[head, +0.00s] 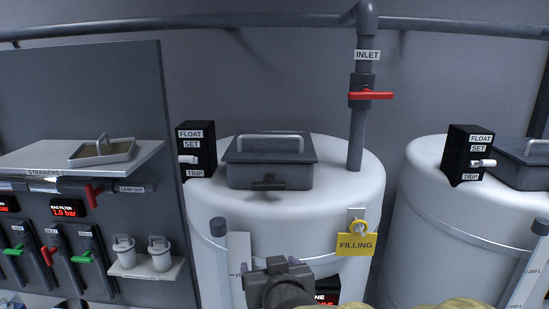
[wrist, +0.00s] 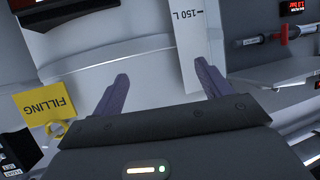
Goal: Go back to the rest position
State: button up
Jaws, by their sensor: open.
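My gripper (head: 276,265) shows at the bottom middle of the head view, in front of the white tank (head: 330,205). In the wrist view my gripper (wrist: 160,85) has its two fingers spread wide with nothing between them. Beyond the fingers are the white tank wall (wrist: 125,45) and a level strip marked 150 L (wrist: 188,50). A yellow FILLING tag (head: 356,243) hangs from a hook on the tank front, right of my gripper. The tag also shows at the left of the wrist view (wrist: 45,105).
A grey lidded hatch (head: 270,165) and a black FLOAT SET TRIP box (head: 197,150) are on the tank top. The inlet pipe has a red valve handle (head: 371,95). A second tank (head: 420,215) stands right. A panel with a strainer shelf (head: 40,160) stands left.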

jog(key=s+d+f+g+h, duration=0.1)
jog(key=s+d+f+g, duration=0.2)
jog(key=d+f, duration=0.2)
jog(key=s+d+f+m+g+h+b, duration=0.1)
jog(key=s+d+f+g, duration=0.1)
jog(key=d+f+g, duration=0.2)
jog(key=s+d+f+m+g, duration=0.1)
jog(key=s+d+f+g, duration=0.2)
jog(key=d+f, duration=0.4)
notch_tip(320, 180, down, 3)
jog(key=shift+s+d+g+h, duration=0.2)
jog(key=shift+s+g+h, duration=0.1)
jog(key=shift+s+h, duration=0.1)
